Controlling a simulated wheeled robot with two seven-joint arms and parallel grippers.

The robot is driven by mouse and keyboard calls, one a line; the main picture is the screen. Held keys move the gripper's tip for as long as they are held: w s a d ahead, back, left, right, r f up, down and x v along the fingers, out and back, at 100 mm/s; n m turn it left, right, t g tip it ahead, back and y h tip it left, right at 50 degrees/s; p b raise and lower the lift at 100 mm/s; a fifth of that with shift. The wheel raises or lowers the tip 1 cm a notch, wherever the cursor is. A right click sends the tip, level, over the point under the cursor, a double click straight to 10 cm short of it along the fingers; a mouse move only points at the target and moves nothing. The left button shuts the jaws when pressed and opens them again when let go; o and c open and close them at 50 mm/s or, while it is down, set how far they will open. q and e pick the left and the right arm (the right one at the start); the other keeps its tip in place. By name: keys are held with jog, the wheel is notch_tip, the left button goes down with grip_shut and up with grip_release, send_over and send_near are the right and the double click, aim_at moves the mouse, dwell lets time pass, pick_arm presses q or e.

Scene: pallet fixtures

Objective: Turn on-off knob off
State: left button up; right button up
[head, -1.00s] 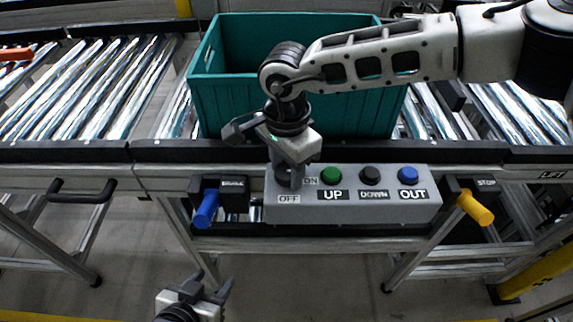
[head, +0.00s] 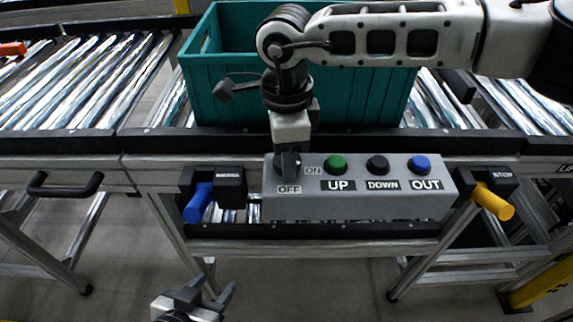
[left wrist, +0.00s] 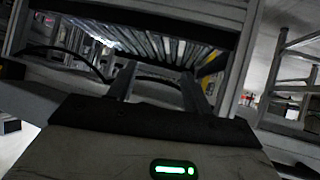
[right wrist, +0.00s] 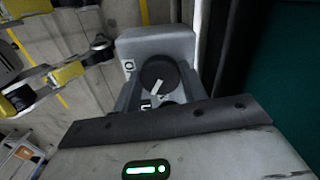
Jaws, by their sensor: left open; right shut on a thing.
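The on-off knob (right wrist: 160,73) is black and round with a white pointer line, seen in the right wrist view. It sits at the left end of the grey control box (head: 360,205), by the ON label (head: 313,170) and OFF label (head: 289,189). My right gripper (head: 289,162) reaches down onto it, shut on it, with a finger on either side in the right wrist view (right wrist: 160,85). In the head view the gripper mostly hides the knob. My left gripper (head: 212,290) is open and empty, low in front of the conveyor frame.
The box carries green UP (head: 337,165), black DOWN (head: 377,165) and blue OUT (head: 420,165) buttons. A blue handle (head: 198,205) and a yellow handle (head: 493,203) flank it. A teal crate (head: 350,100) stands behind on the rollers. The floor in front is clear.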

jog(key=m+b, duration=0.4)
jog(key=shift+f+m, duration=0.2)
jog(key=shift+m, duration=0.2)
jog(key=shift+w+m+b, duration=0.1)
jog(key=shift+m+b, duration=0.5)
jog(key=shift+m, duration=0.3)
jog(key=shift+r+m+b, duration=0.1)
jog(key=shift+m+b, duration=0.7)
jog(key=shift+m, duration=0.4)
jog(key=shift+r+m+b, duration=0.1)
jog(key=shift+m+b, duration=0.5)
jog(key=shift+m, duration=0.5)
pick_arm(q)
jog(key=f, duration=0.1)
jog(key=f+t, duration=0.1)
jog(key=f, duration=0.1)
jog(key=shift+w+d+h, duration=0.15)
jog(key=shift+d+h, duration=0.15)
jog(key=shift+d, duration=0.1)
pick_arm(e)
jog(key=shift+m, duration=0.3)
jog(key=shift+r, duration=0.1)
pick_arm(q)
jog(key=shift+f, duration=0.15)
pick_arm(e)
jog(key=o, duration=1)
jog(key=shift+c, duration=0.2)
